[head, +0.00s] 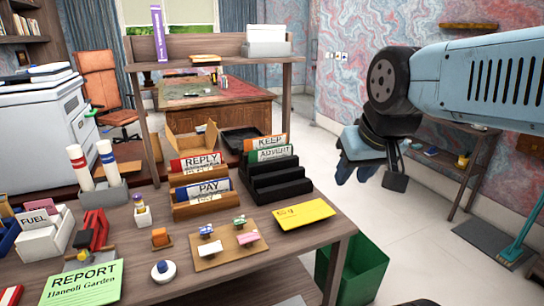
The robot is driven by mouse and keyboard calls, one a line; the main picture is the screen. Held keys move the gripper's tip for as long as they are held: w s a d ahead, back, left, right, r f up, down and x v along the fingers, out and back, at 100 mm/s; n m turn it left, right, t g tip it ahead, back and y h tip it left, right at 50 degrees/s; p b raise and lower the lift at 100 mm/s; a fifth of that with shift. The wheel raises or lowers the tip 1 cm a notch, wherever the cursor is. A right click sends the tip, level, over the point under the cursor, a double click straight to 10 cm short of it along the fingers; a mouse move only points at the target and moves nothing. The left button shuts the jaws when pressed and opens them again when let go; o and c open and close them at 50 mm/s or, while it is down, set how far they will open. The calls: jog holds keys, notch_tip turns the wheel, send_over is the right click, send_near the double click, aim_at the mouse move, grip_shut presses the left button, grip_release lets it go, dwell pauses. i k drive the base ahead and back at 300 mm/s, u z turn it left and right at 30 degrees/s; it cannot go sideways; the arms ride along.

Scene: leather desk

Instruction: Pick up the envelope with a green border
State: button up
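A yellow envelope (304,214) lies flat near the desk's right front corner, with small dark-red marks at its left end. I cannot make out a green border on it. My gripper (372,172) hangs in the air at the right, beyond the desk edge and apart from the envelope. Its fingers are seen at an angle, and their opening is unclear.
The desk (216,272) also carries a wooden stepped rack (202,206), a board of small colored stamps (229,245), a green REPORT sheet (86,283) and a FUEL card box (42,235). A green bin (362,272) stands below the right edge. Floor to the right is mostly clear.

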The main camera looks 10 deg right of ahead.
aim_at(270, 153)
jog(key=i, duration=0.85)
jog(key=u, duration=0.05)
